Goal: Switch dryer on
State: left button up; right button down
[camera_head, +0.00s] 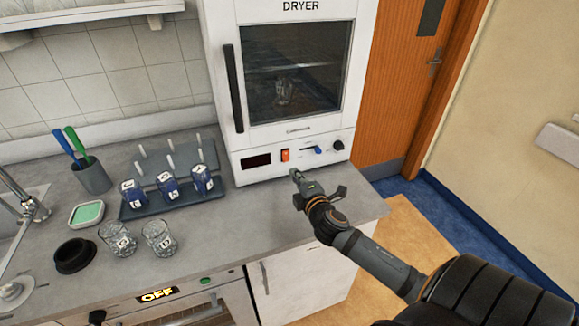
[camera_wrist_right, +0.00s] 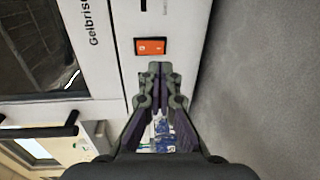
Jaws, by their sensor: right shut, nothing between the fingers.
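The white dryer (camera_head: 300,148) stands on the counter at the back, with its glass door shut and a glass vessel (camera_head: 284,92) behind the pane. Its front panel carries a dark display (camera_head: 256,161), an orange-red switch (camera_head: 285,155), a blue lever (camera_head: 317,149) and a black knob (camera_head: 338,145). My right gripper (camera_head: 297,174) is shut and empty, just in front of the panel below the switch. In the right wrist view, the switch (camera_wrist_right: 151,46) lies just beyond the shut fingertips (camera_wrist_right: 158,68), with a small gap in the picture. My left gripper is not in view.
An oven below shows OFF (camera_head: 157,295). The counter before the dryer is clear.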

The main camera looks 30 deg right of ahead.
aim_at(286, 161)
jog(key=p+x, duration=0.1)
jog(key=x, duration=0.4)
jog(key=shift+w, duration=0.2)
jog(key=shift+w+d+f, duration=0.1)
jog(key=shift+w, duration=0.2)
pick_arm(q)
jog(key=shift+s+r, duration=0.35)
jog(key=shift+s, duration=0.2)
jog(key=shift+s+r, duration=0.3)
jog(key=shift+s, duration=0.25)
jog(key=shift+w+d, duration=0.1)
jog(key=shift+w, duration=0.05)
pick_arm(e)
jog(key=shift+w+d+f, duration=0.1)
jog(key=shift+w, duration=0.2)
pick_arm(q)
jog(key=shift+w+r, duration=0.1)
